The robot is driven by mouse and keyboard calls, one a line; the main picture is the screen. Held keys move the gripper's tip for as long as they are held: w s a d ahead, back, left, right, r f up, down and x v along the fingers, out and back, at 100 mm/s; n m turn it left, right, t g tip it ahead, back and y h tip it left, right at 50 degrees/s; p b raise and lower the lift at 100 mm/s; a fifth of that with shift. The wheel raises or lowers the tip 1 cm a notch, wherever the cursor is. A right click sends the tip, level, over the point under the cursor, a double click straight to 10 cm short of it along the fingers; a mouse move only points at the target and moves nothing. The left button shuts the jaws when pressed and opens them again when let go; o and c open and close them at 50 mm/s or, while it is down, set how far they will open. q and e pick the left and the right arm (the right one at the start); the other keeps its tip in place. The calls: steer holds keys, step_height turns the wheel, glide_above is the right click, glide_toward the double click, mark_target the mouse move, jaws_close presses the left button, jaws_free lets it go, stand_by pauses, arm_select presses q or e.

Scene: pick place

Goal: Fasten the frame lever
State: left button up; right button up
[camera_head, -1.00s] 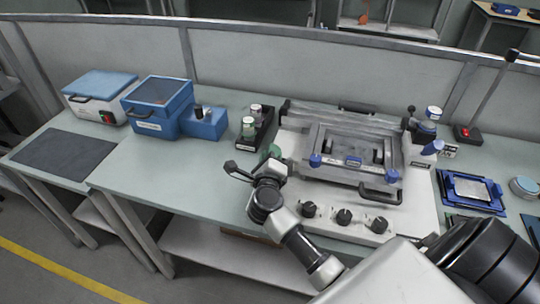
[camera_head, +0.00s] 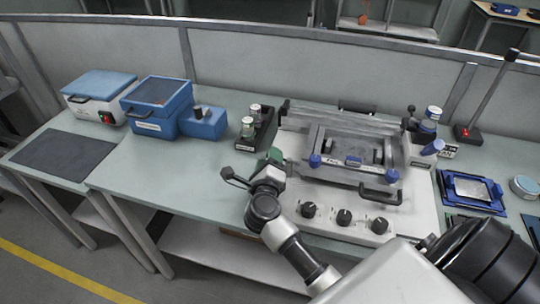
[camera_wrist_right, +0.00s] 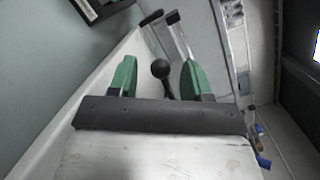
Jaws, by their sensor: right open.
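The frame device, a pale machine (camera_head: 430,205) with a grey metal frame (camera_head: 313,135), stands on the bench at centre right. In the right wrist view, a lever with a black ball knob (camera_wrist_right: 161,69) stands between the two green fingers of my right gripper (camera_wrist_right: 156,80). The fingers are open and apart from the knob on both sides. In the head view my right gripper (camera_head: 271,157) is at the left side of the frame and hides that lever. My left gripper is out of view.
A black rack with small jars (camera_head: 264,128) stands close behind my right gripper. Blue boxes (camera_head: 160,105) stand at the left. Another black ball knob (camera_head: 411,109) and blue-topped bottles (camera_head: 429,128) are at the frame's right. The bench (camera_head: 185,175) is clear left of the gripper.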

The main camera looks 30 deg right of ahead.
steer(key=b+v, duration=0.1)
steer(key=v, duration=0.7)
steer(key=shift+s+a, duration=0.1)
steer(key=shift+s, duration=0.1)
steer(key=shift+s+a, duration=0.1)
steer(key=shift+s, duration=0.05)
